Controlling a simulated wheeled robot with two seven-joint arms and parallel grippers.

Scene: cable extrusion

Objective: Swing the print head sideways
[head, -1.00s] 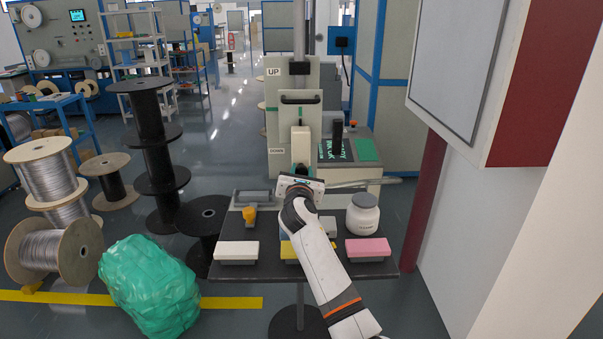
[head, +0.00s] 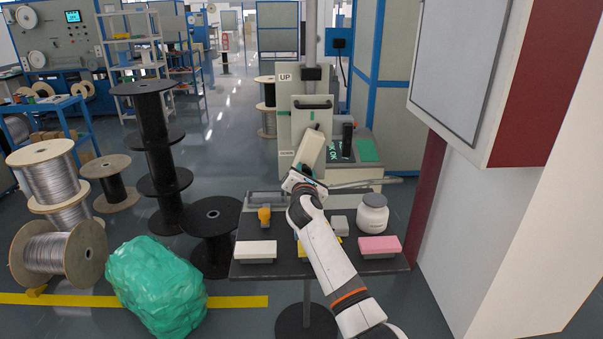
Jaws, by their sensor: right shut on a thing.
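The print head (head: 312,148) is a cream block on the front of the grey-white printing machine (head: 286,98). It is tilted, its top leaning right and its lower end to the left. My right gripper (head: 303,178) is at that lower end, shut on the print head; the fingers are small and partly hidden by my wrist. My left gripper is not in view.
A dark small table (head: 290,268) stands below with a white block (head: 255,250), a pink block (head: 379,245), a white jar (head: 372,213) and an orange-handled tool (head: 264,214). A green bundle (head: 155,285) and cable spools (head: 58,252) lie left. A wall cabinet (head: 460,70) hangs right.

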